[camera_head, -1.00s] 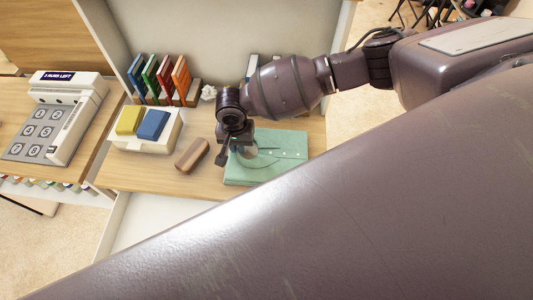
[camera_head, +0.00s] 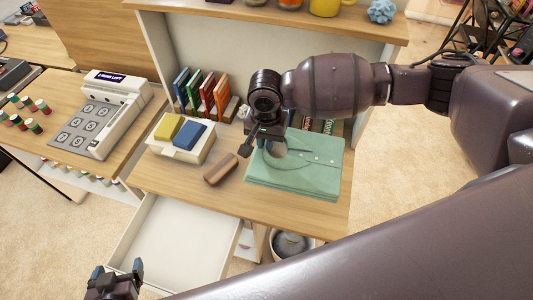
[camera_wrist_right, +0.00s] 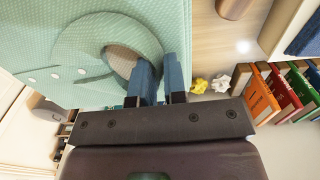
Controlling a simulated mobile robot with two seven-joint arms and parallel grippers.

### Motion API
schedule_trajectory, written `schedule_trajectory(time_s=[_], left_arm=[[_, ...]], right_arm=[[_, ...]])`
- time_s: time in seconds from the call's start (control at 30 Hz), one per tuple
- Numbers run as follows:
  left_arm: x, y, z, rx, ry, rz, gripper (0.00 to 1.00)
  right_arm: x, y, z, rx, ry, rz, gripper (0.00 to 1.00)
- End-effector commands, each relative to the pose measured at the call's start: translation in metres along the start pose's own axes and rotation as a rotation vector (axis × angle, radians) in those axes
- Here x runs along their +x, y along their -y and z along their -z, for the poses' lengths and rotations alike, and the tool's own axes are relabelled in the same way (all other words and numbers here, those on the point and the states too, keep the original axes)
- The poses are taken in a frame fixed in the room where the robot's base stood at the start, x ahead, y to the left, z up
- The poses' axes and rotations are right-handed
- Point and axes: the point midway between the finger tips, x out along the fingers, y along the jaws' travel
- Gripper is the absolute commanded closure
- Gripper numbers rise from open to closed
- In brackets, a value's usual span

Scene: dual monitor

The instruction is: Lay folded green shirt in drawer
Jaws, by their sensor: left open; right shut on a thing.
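The folded green shirt (camera_head: 318,165) lies on the wooden desk top, its collar towards my right gripper. My right gripper (camera_head: 257,146) is shut on the shirt's collar-side edge. In the right wrist view the blue-tipped fingers (camera_wrist_right: 161,82) close on the edge of the shirt (camera_wrist_right: 75,60) beside its round collar opening. The white drawer (camera_head: 176,243) is pulled open below the desk's front edge, and its visible floor is bare.
A brown oblong block (camera_head: 221,168) lies beside my right gripper. A white holder with yellow and blue blocks (camera_head: 181,138) and a row of coloured books (camera_head: 202,93) stand further left and back. A bin (camera_head: 291,244) stands below the desk, right of the drawer.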

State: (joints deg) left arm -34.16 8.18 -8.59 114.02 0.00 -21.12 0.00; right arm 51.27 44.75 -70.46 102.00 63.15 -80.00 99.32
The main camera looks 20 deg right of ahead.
Motion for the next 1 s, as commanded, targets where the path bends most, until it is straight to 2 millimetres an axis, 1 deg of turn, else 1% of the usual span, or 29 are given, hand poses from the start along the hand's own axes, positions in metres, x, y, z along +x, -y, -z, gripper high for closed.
schedule_trajectory(time_s=[0.03,0.2,0.3,0.43,0.63,0.8,0.87,0.93,1.0], left_arm=[[-0.001,0.0,0.003,0.0,-0.001,0.0,0.15],[-0.003,0.001,0.006,0.0,-0.002,0.0,0.15],[-0.004,0.001,0.006,0.0,-0.001,0.001,0.15],[-0.006,0.001,0.005,-0.001,0.003,0.001,0.15],[-0.007,0.001,0.003,-0.002,0.007,0.002,0.15],[-0.007,0.001,0.003,-0.002,0.007,0.002,0.15],[-0.007,0.001,0.003,-0.001,0.007,0.002,0.15],[-0.006,0.001,0.002,-0.002,0.006,0.002,0.15],[-0.006,0.0,0.002,-0.004,0.005,0.001,0.15]], right_arm=[[-0.015,0.0,0.001,0.0,-0.002,0.003,1.0],[-0.049,0.001,0.0,-0.001,-0.001,0.003,1.0],[-0.062,0.0,0.001,-0.001,-0.002,0.002,1.0],[-0.074,0.0,0.0,0.0,0.0,0.001,1.0],[-0.079,0.0,0.0,0.0,0.001,0.0,1.0],[-0.075,-0.002,-0.002,0.002,0.002,-0.001,1.0],[-0.068,-0.003,-0.008,-0.001,0.003,-0.001,1.0],[-0.056,0.0,-0.024,-0.013,0.007,0.0,1.0],[-0.05,0.002,-0.033,-0.013,0.004,0.0,1.0]])
